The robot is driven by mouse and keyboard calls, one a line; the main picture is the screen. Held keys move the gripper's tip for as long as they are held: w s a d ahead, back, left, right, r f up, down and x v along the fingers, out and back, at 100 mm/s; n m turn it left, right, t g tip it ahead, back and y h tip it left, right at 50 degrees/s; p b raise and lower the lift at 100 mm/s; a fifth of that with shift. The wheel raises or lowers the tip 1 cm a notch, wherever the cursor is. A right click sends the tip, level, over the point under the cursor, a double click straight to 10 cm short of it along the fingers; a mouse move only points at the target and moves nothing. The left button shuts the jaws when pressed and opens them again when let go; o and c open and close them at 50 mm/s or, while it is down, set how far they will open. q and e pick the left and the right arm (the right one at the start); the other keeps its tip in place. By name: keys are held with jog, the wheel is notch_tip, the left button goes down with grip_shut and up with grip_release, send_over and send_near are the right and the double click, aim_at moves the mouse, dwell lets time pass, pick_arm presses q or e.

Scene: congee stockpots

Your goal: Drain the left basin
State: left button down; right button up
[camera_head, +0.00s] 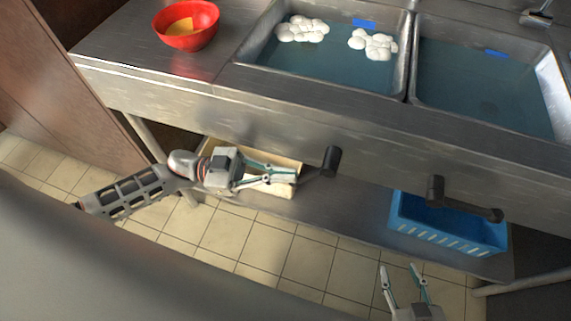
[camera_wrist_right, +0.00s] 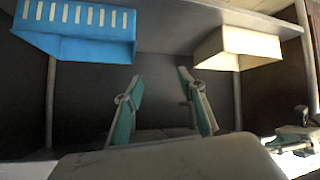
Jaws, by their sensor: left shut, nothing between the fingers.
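The left basin (camera_head: 247,47) holds bluish water with clumps of white foam-like lumps (camera_head: 372,44) on it. A dark lever with a black grip (camera_head: 331,161) sits below the counter front under this basin. My left gripper (camera_head: 284,174) is shut and empty, its tips just left of the lever; I cannot tell whether they touch it. A second lever (camera_head: 436,191) sits under the right basin (camera_head: 548,75), which also holds water. My right gripper (camera_head: 402,270) is open and empty, low in front of the shelf. It also shows open in the right wrist view (camera_wrist_right: 161,80).
A red bowl (camera_head: 190,40) with something yellow stands on the counter left of the basins. On the lower shelf are a blue crate (camera_head: 445,235) and a cream box (camera_head: 280,190) behind my left gripper. Tiled floor lies in front.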

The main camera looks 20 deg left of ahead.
pick_arm(q)
jog(key=shift+d+f+h+b, duration=0.35)
jog(key=shift+f+h+b, duration=0.15)
jog(key=shift+b, duration=0.15)
pick_arm(e)
jog(key=shift+a+f, duration=0.25)
jog(key=shift+a, duration=0.1)
pick_arm(q)
jog(key=shift+r, duration=0.15)
pick_arm(e)
jog(key=shift+a+r, duration=0.1)
jog(key=shift+r, duration=0.05)
